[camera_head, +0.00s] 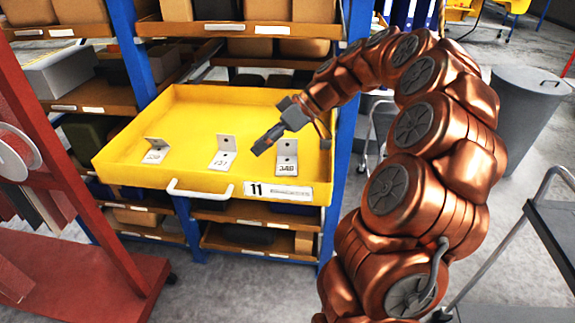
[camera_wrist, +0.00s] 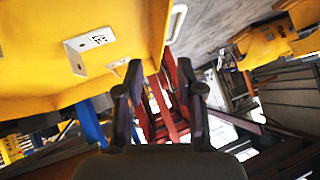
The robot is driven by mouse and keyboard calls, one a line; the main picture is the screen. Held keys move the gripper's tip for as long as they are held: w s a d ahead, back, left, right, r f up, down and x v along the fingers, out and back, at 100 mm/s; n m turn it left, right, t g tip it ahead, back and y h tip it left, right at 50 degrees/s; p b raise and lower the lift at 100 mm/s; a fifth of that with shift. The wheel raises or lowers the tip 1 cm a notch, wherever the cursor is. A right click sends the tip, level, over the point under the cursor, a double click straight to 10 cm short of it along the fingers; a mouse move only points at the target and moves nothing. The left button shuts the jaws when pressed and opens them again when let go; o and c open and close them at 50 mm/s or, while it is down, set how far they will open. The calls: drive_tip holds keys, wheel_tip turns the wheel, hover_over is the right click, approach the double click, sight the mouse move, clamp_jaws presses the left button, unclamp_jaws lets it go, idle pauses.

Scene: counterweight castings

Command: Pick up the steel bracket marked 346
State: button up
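Three steel L-shaped brackets stand in a row in a yellow drawer (camera_head: 185,115). The right bracket (camera_head: 288,158) has a mark that reads like 346 or 348; I cannot tell the last digit. The middle bracket (camera_head: 223,152) and left bracket (camera_head: 156,150) have marks too small to read surely. My gripper (camera_head: 262,146) is above the drawer, between the middle and right brackets in the picture, apart from both. In the wrist view its fingers (camera_wrist: 158,88) are spread with nothing between them. A bracket (camera_wrist: 90,46) shows at upper left there, with part of another (camera_wrist: 121,64) beside it.
The drawer has a front handle (camera_head: 200,191) and a label 11. Blue shelf posts (camera_head: 347,130) and shelves with boxes surround it. A red rack (camera_head: 75,200) stands at left, a grey bin (camera_head: 530,115) and a cart (camera_head: 545,215) at right.

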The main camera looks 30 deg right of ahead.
drive_tip(key=t+b, duration=0.1)
drive_tip(key=t, duration=0.1)
hover_over(295, 141)
drive_tip(key=s+a, duration=0.4)
wheel_tip(295, 141, down, 2)
drive_tip(key=f, duration=0.1)
drive_tip(key=d, duration=0.2)
drive_tip(key=d+f+t, duration=0.1)
drive_tip(key=d, duration=0.2)
drive_tip(key=d+t+b, duration=0.1)
drive_tip(key=d, duration=0.2)
drive_tip(key=shift+d+f+n, duration=0.15)
drive_tip(key=shift+f+n, duration=0.25)
drive_tip(key=shift+w+f+p, duration=0.15)
drive_tip(key=shift+w+p, duration=0.05)
drive_tip(key=shift+p, duration=0.1)
drive_tip(key=p+x, duration=0.3)
drive_tip(key=x, duration=0.3)
drive_tip(key=shift+w+a+f, duration=0.25)
drive_tip(key=shift+w+a, duration=0.1)
drive_tip(key=shift+c, duration=0.2)
clamp_jaws()
